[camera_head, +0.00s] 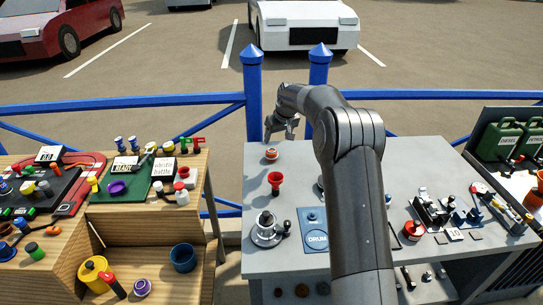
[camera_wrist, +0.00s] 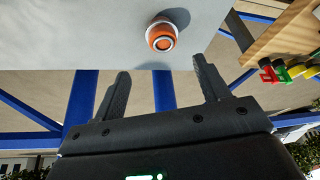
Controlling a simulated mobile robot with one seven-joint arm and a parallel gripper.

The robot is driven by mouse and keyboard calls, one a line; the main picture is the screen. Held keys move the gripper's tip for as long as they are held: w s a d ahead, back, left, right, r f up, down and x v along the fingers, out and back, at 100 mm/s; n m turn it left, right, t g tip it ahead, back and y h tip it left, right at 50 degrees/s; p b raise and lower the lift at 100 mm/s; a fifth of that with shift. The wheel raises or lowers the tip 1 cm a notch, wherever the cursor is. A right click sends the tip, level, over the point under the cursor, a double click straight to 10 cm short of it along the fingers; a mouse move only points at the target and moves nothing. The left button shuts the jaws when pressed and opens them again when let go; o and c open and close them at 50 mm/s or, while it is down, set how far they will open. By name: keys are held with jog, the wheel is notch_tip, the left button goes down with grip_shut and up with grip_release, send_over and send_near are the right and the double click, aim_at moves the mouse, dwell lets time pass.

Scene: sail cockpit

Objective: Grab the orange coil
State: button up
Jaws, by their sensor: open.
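The orange coil (camera_head: 271,155), a small round orange piece with a white band, sits near the far left corner of the grey table. In the wrist view the coil (camera_wrist: 161,34) shows its ringed end, with a dark centre, beyond the fingertips and between their lines. My gripper (camera_head: 280,133) is open and empty, above and just beyond the coil in the head view. Its two dark fingers (camera_wrist: 161,68) stand wide apart in the wrist view and do not touch the coil. My arm hides part of the table's middle.
A blue DRUM plate (camera_head: 316,238) and a winch-like fitting (camera_head: 266,230) lie closer. A blue railing (camera_head: 190,107) runs behind the table. A cluttered wooden bench (camera_head: 130,215) stands left.

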aim_at(272, 150)
jog(key=x, duration=0.9)
jog(key=shift+w+a+f, duration=0.1)
jog(key=shift+a, duration=0.15)
jog(key=shift+c, duration=0.3)
jog(key=c, duration=0.9)
